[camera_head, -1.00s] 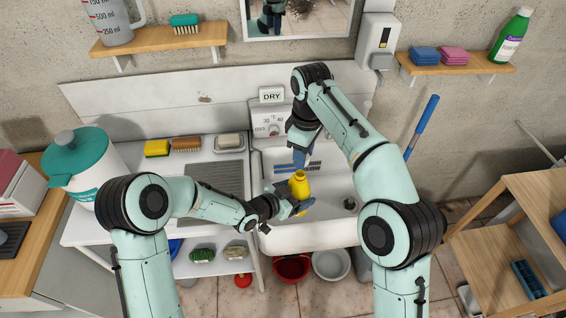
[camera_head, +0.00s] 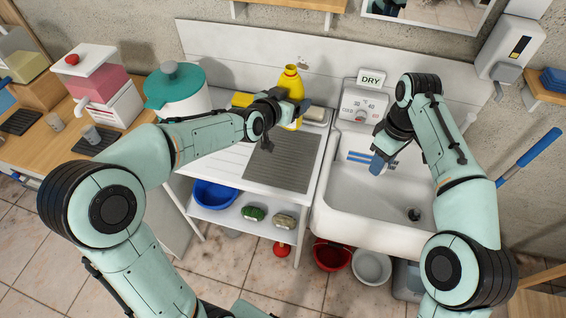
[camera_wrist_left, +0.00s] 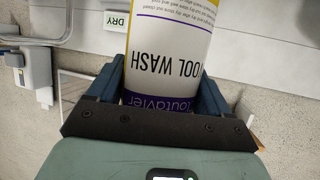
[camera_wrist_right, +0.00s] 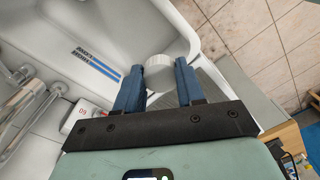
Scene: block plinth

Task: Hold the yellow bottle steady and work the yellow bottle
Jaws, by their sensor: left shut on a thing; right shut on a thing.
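The yellow bottle (camera_head: 290,82) is upright above the back of the draining board in the head view. My left gripper (camera_head: 294,105) is shut around its body. In the left wrist view its white and purple wool wash label (camera_wrist_left: 168,55) shows upside down between the blue fingers. My right gripper (camera_head: 380,163) is over the sink, apart from the bottle. In the right wrist view it is shut on a small pale round cap (camera_wrist_right: 158,72). The cap is hidden in the head view.
The white sink (camera_head: 345,205) lies under my right gripper. A grey ribbed mat (camera_head: 280,160) lies on the draining board. A yellow sponge (camera_head: 242,99) and a soap dish (camera_head: 315,115) are near the bottle. A teal-lidded pot (camera_head: 178,95) stands left.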

